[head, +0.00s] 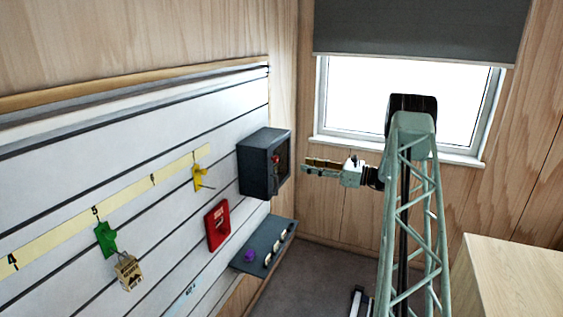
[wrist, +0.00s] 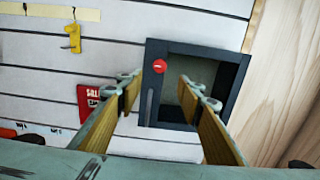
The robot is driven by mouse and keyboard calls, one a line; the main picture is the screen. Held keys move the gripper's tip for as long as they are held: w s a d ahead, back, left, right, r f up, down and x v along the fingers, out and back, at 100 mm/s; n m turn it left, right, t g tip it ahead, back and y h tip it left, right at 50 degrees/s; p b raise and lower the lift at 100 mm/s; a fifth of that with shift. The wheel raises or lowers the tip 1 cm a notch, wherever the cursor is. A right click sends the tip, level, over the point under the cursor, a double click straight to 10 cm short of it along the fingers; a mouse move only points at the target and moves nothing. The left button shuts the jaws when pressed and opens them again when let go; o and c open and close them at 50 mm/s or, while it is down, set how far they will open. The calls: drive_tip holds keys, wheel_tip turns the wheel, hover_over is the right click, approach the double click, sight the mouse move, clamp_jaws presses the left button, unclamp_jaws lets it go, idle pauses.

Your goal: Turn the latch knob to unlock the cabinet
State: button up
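The dark grey cabinet (head: 258,170) is mounted on the white slatted wall; in the wrist view its front frame (wrist: 238,75) surrounds a recessed or glazed middle, I cannot tell which. The red round latch knob (head: 276,159) is on the cabinet front; in the wrist view the knob (wrist: 160,66) is at the upper left of the frame, with a pale mark on its face. My gripper (head: 306,168) is right of the cabinet front, apart from it. In the wrist view my gripper (wrist: 159,79) has its two tan-padded fingers spread, with nothing held between them.
Below the cabinet is a dark shelf (head: 262,250) with a purple piece and several small items. A red box (head: 217,224), a yellow hook (head: 198,178) and a green hook (head: 105,238) with a tag are on the wall. A wooden desk (head: 510,275) stands lower right.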

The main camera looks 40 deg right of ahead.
drive_tip(key=shift+w, duration=0.1)
drive_tip(key=p, duration=0.2)
approach(271, 159)
drive_tip(key=shift+w+d+x, duration=0.1)
drive_tip(key=shift+d+x, duration=0.05)
drive_tip(key=shift+x, duration=0.75)
drive_tip(key=shift+w+d+x, duration=0.1)
drive_tip(key=shift+d+x, duration=0.05)
drive_tip(key=shift+x, duration=0.75)
drive_tip(key=shift+w+d+x, duration=0.1)
drive_tip(key=shift+d+x, duration=0.05)
drive_tip(key=shift+x, duration=0.75)
drive_tip(key=shift+c, duration=0.7)
drive_tip(key=shift+b, duration=0.3)
drive_tip(key=c, duration=0.7)
